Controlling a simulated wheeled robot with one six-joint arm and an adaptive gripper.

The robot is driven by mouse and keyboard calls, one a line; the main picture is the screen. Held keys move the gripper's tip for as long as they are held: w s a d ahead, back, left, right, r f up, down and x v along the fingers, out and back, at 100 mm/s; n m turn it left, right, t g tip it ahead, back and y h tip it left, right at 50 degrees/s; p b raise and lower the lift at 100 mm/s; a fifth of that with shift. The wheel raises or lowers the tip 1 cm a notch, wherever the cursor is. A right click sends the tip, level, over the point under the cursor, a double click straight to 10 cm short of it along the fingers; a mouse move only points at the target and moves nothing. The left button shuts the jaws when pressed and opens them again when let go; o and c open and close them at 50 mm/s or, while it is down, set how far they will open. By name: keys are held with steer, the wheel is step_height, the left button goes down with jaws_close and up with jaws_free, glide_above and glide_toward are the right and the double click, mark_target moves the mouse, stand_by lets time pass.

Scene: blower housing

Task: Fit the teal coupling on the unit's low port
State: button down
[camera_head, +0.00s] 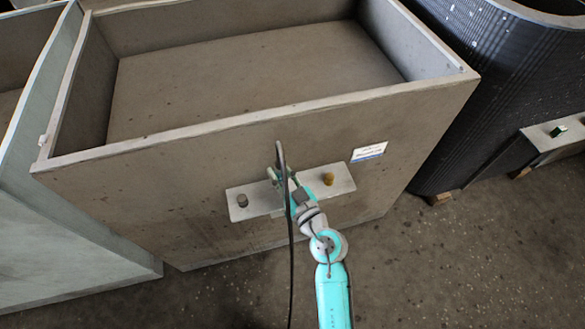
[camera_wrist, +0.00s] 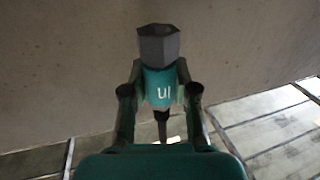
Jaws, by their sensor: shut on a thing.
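My gripper (camera_wrist: 160,92) is shut on the teal coupling (camera_wrist: 158,88), which has a grey hexagonal end (camera_wrist: 158,43) and light lettering. A dark stem shows below it between the fingers. In the head view my gripper (camera_head: 277,178) is in front of the unit's metal port plate (camera_head: 262,194), between a dark port (camera_head: 242,200) at left and a brass-coloured port (camera_head: 328,179) at right. The coupling cannot be made out clearly there. My gripper and arm hide the plate's middle. I cannot tell which port is the low one, or whether the coupling touches anything.
The unit is a large open-topped grey box (camera_head: 130,170) with a white label (camera_head: 369,151). A black hose (camera_head: 291,250) hangs from near my gripper. A pale box (camera_head: 60,250) stands left and a black ribbed housing (camera_head: 470,90) right. The floor (camera_head: 450,260) at lower right is clear.

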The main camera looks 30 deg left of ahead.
mark_target(284, 183)
step_height(284, 183, down, 2)
steer(key=shift+a+f, duration=0.1)
steer(key=shift+f, duration=0.55)
steer(key=shift+d, duration=0.35)
steer(key=shift+a, duration=0.1)
steer(key=shift+f, duration=1.4)
stand_by(0.5)
steer(key=c, duration=0.8)
jaws_free()
steer(key=shift+s+f, duration=0.1)
